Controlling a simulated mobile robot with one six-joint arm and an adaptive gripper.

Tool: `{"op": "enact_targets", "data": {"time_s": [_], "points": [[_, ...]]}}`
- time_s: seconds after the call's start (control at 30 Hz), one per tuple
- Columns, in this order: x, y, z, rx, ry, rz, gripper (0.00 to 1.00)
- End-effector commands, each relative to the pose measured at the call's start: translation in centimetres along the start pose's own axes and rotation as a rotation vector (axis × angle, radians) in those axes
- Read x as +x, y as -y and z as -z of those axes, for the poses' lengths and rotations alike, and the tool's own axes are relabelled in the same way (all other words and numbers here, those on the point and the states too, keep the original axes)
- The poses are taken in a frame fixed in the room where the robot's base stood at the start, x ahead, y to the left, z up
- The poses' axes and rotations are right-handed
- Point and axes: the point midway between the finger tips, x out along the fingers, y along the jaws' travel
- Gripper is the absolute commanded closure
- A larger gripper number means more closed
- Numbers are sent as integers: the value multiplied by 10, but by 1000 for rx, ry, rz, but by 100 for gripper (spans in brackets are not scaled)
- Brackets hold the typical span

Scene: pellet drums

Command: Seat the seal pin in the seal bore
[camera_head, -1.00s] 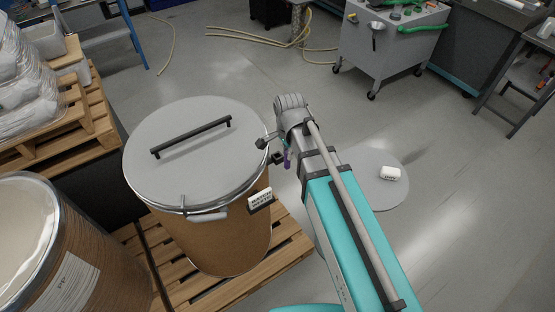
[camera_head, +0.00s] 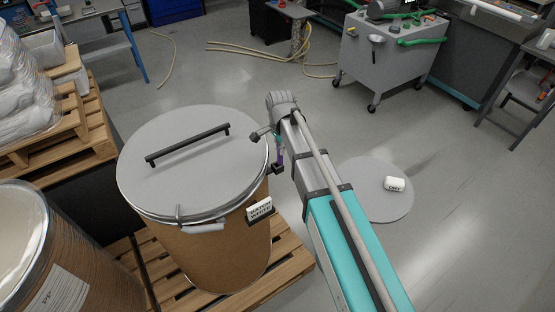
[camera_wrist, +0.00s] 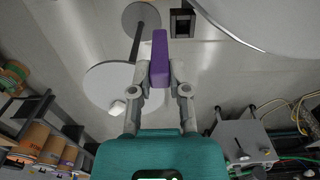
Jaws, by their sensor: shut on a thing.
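The purple seal pin (camera_wrist: 159,58) is held between the fingers of my gripper (camera_wrist: 160,80), which is shut on it, in the wrist view. In the head view the pin (camera_head: 279,158) shows as a small purple strip by the drum's right rim. A dark block (camera_wrist: 183,22) with a squarish recess, apparently the seal bore, lies just beyond and right of the pin in the wrist view. In the head view a dark fitting (camera_head: 276,171) sits at the drum's side, just below the pin. I cannot tell whether pin and block touch.
The lidded drum (camera_head: 195,250) stands on a wooden pallet (camera_head: 285,250), with a black handle on its lid. Another drum (camera_head: 100,285) is at lower left. A grey disc (camera_head: 375,205) with a white labelled piece lies on the floor at right. A grey cart (camera_head: 390,60) stands behind.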

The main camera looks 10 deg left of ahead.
Motion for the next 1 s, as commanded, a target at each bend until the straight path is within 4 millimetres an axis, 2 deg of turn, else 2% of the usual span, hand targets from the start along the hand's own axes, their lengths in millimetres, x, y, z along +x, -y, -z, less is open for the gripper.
{"op": "enact_targets", "data": {"time_s": [0.03,0.3,1.0], "points": [[11,6,2,0,0,0,100],[33,24,9,0,0,0,100],[43,32,12,0,0,0,100]]}}
